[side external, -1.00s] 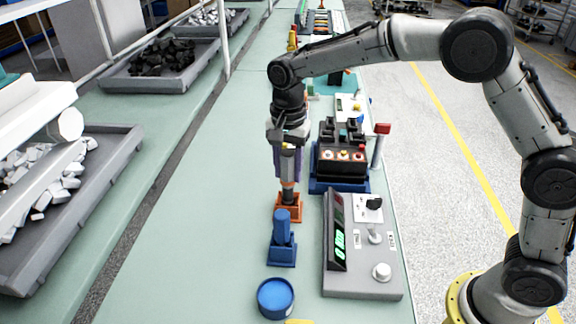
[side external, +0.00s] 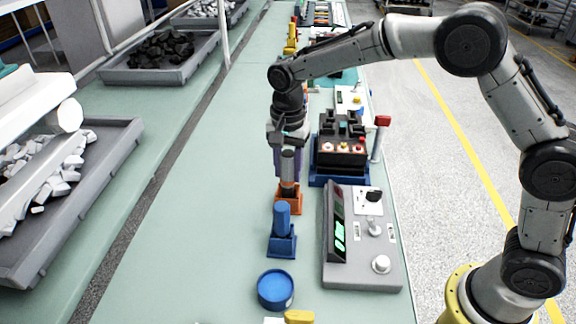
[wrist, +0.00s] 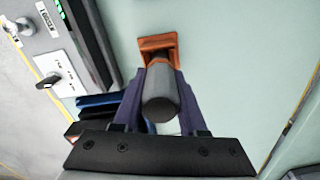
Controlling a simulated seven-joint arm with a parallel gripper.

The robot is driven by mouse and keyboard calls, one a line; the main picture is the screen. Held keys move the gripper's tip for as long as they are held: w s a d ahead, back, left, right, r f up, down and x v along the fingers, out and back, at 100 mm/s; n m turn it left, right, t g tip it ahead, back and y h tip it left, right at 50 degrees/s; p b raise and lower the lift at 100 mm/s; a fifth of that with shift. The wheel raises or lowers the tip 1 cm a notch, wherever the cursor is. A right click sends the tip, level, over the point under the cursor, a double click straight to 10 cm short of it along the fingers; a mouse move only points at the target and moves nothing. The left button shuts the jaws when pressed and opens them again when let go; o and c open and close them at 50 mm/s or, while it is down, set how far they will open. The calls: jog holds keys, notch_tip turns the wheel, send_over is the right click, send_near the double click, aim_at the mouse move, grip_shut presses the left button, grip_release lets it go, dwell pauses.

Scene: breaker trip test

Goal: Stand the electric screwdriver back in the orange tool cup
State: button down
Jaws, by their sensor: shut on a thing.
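The electric screwdriver, with a grey cylindrical body (side external: 288,163), is held upright between my gripper's purple fingers (side external: 289,155). The gripper is shut on it. Its lower end is at the orange tool cup (side external: 290,202), a small holder with a square base on the green bench. In the wrist view, the grey end of the screwdriver (wrist: 160,98) faces the camera between the fingers (wrist: 160,108), and the orange cup (wrist: 158,42) shows just beyond it. The tip is hidden, so I cannot tell how deep it sits in the cup.
A blue holder with a blue cylinder (side external: 282,232) stands just in front of the orange cup. A round blue dish (side external: 275,288) is nearer. A grey control panel (side external: 362,252) and a black breaker unit on a blue base (side external: 341,155) are close on the right.

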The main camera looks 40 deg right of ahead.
jog(key=shift+f, duration=0.7)
jog(key=shift+c, duration=1.9)
grip_release()
notch_tip(320, 180, up, 14)
jog(key=shift+f, duration=0.1)
